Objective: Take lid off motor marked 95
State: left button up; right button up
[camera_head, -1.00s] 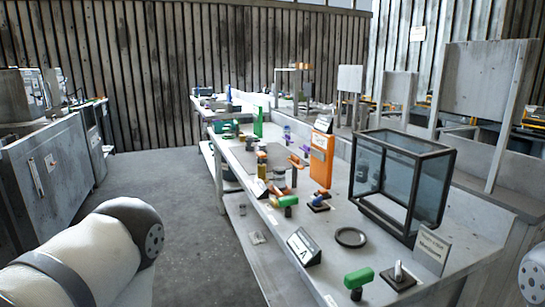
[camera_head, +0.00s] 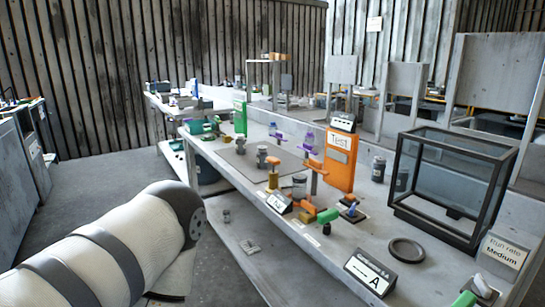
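No motor with a readable 95 shows. Small grey cylindrical parts (camera_head: 262,155) stand on the mat in the middle of the long workbench (camera_head: 340,272); I cannot tell whether they are motors or have lids. Dark cylinders (camera_head: 378,168) stand behind, near the glass case. My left arm comes in at the lower left, beside the bench, and its gripper is out of view. My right gripper is out of view.
An orange TEST stand (camera_head: 340,160) and a black-framed glass case (camera_head: 452,185) stand along the bench's back. A dark ring (camera_head: 406,250), a Condition A sign (camera_head: 370,273) and a Run rate Medium sign (camera_head: 503,252) are nearer. Grey floor (camera_head: 80,190) is clear left of the bench.

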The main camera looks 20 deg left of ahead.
aim_at(261, 162)
jog(key=i+j+z, duration=0.2)
jog(key=j, duration=0.25)
jog(key=i+j+z, duration=0.2)
jog(key=j, duration=0.25)
jog(key=j+z, duration=0.15)
jog(key=j, duration=0.35)
